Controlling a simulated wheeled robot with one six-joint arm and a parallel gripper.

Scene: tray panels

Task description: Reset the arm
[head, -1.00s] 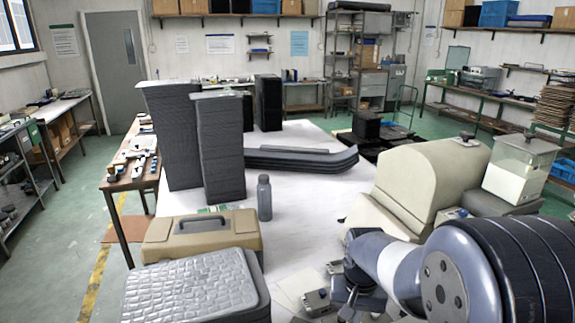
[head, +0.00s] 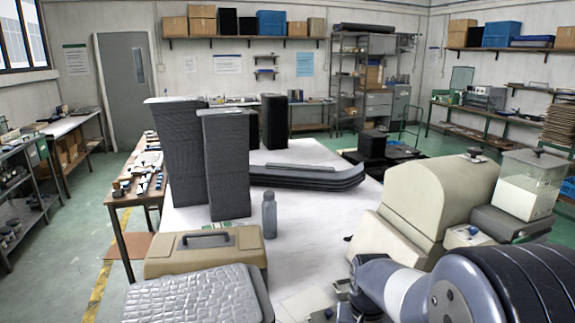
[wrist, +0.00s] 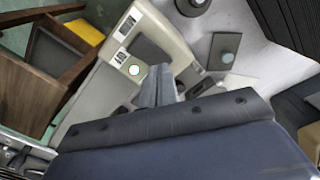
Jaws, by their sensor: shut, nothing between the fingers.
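My arm (head: 430,290) reaches in from the lower right of the head view, over the near right part of the white table (head: 315,225). Its far end is cut off by the bottom edge there, so the fingers cannot be made out. In the wrist view my gripper (wrist: 158,84) is shut and empty, its two grey fingers side by side. The fingers appear in front of a beige machine body (wrist: 165,30) with a round green-ringed button. I cannot tell the gap between them.
A beige machine (head: 435,185) stands close to my arm at the right. Tall dark panel stacks (head: 228,165), a low dark stack (head: 305,177), a grey bottle (head: 269,215), a tan case (head: 205,250) and a silver textured panel (head: 190,295) occupy the table's left and middle.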

